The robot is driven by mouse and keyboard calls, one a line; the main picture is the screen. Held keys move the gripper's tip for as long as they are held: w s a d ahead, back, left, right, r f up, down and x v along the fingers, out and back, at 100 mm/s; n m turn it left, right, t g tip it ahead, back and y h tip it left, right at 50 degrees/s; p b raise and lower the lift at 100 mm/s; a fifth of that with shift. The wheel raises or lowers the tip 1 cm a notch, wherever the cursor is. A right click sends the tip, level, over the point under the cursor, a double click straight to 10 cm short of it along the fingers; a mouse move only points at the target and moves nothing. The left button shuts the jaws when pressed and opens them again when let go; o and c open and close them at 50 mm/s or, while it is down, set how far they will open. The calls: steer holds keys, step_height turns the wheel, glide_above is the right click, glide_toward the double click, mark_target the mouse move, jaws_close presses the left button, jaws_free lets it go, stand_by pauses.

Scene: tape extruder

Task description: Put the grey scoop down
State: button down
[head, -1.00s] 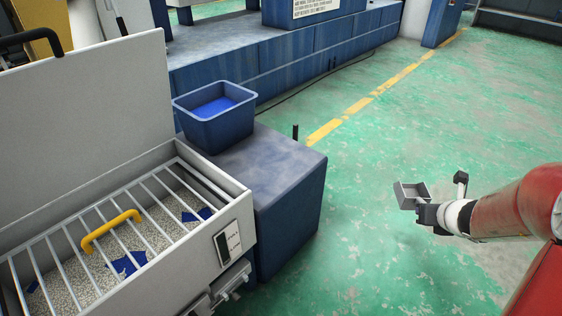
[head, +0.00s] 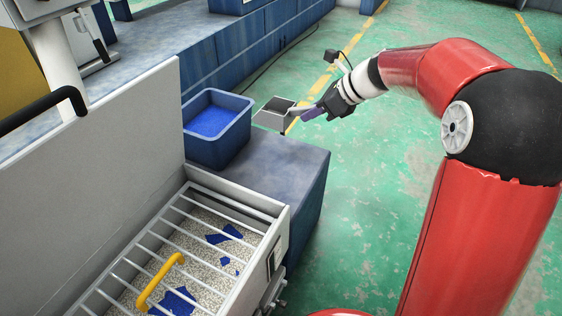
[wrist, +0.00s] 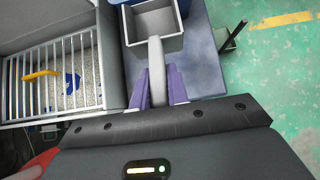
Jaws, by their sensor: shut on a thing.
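The grey scoop (head: 273,114) is a square open box with a handle. It shows in the wrist view (wrist: 155,24), where it looks empty. My gripper (head: 309,113) is shut on the scoop's handle, its purple fingers (wrist: 158,84) on either side of it. In the head view the scoop is in the air near the far right edge of the blue cabinet top (head: 265,165), just right of the blue bin. The exact gap between scoop and cabinet top cannot be told.
A blue bin (head: 217,130) with blue contents stands on the cabinet's far left part. A grey hopper (head: 240,260) with a barred grate, a yellow handle (head: 158,283), pellets and blue scraps is at lower left. The cabinet's near part is clear.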

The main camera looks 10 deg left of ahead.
step_height(320, 180, down, 19)
steer(key=b, duration=0.4)
steer(key=shift+d, duration=0.1)
steer(key=shift+f, duration=0.1)
steer(key=shift+f, duration=0.15)
steer(key=c, duration=1.4)
jaws_free()
steer(key=shift+o, duration=0.2)
